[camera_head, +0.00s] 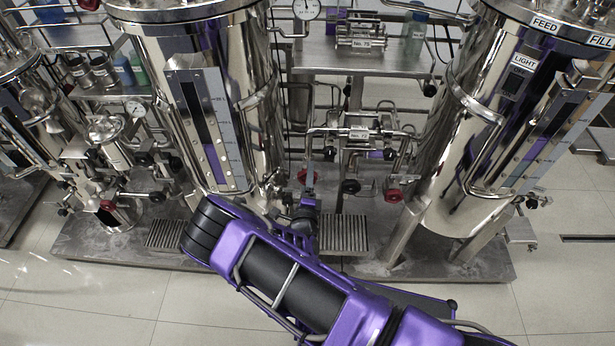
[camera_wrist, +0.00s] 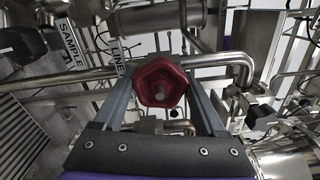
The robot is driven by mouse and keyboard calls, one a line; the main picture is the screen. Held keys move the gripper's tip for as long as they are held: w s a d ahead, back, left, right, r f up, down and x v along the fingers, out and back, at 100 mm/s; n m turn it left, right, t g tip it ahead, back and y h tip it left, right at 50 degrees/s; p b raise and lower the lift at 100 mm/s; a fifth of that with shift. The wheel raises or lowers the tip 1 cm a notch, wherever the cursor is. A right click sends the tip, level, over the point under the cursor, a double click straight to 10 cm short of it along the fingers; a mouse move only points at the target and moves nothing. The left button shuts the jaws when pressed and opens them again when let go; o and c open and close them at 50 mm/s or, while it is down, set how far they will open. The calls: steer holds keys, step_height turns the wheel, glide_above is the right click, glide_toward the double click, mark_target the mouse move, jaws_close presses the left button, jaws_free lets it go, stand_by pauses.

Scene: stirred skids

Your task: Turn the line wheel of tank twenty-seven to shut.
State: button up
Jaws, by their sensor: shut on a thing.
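In the wrist view a red faceted wheel (camera_wrist: 158,82) with a grey hub sits between the two fingers of my gripper (camera_wrist: 160,88). The fingers are shut on its sides. A label reading LINE (camera_wrist: 117,52) is just left of the wheel, partly hidden. In the head view my gripper (camera_head: 304,208) is low in front of the piping, right of the middle steel tank (camera_head: 262,75). No number twenty-seven is readable.
A SAMPLE label (camera_wrist: 70,42) and a black knob (camera_wrist: 22,45) are at the left in the wrist view. A steel pipe (camera_wrist: 75,75) crosses close to the fingers. Another red wheel (camera_head: 393,195) is to the right in the head view. The floor (camera_head: 90,305) in front is clear.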

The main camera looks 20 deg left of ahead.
steer(key=shift+c, duration=0.7)
steer(key=shift+m, duration=0.4)
steer(key=m+p, duration=0.1)
steer(key=m, duration=0.1)
steer(key=shift+m, duration=0.4)
steer(key=m+p, duration=0.1)
steer(key=m, duration=0.3)
steer(key=shift+m, duration=0.3)
steer(key=m+p, duration=0.1)
steer(key=m, duration=0.3)
steer(key=shift+d, duration=0.1)
steer(key=shift+m, duration=2.1)
